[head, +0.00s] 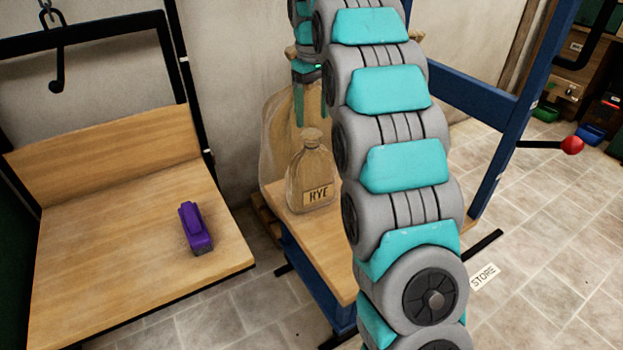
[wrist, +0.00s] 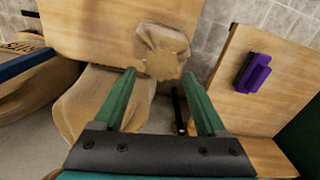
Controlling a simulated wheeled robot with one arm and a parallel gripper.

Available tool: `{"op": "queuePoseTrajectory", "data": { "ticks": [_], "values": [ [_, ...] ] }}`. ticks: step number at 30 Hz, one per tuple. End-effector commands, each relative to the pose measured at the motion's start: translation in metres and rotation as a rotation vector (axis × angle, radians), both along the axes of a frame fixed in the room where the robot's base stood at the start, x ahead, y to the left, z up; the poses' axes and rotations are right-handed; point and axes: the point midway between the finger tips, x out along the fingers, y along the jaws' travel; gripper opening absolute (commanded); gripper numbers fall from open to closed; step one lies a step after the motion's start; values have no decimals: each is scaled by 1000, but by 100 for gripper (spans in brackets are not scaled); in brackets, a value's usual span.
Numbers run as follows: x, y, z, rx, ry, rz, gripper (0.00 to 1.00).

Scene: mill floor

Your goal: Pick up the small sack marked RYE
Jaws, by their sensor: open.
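The small tan sack marked RYE (head: 310,178) stands upright on a wooden bench with a blue frame (head: 337,275) in the head view. Its label faces the head camera. My gripper (head: 300,106) is above and behind the sack there, partly hidden by my arm. In the wrist view my gripper (wrist: 159,76) has its two green fingers spread, with nothing held. The gathered top of a sack, seemingly the RYE one (wrist: 162,50), shows just beyond and between the fingertips. No label shows on it in that view.
A larger sack (head: 273,150) stands close behind the small one. A purple object (head: 195,228) lies on a wooden seat (head: 110,260) at the left, also seen in the wrist view. A red-knobbed lever (head: 572,145) juts out at the right.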

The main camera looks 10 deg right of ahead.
Motion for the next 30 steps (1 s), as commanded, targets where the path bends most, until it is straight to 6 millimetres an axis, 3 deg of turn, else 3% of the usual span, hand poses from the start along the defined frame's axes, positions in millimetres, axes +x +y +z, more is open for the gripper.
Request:
{"op": "queuePoseTrajectory", "data": {
  "ticks": [11, 22, 30],
  "values": [
    [-1, 1, -23, 0, 0, -1, 74],
    [-1, 3, -67, 0, 4, -1, 74],
    [0, 3, -70, 0, 1, -1, 73]
  ]
}}
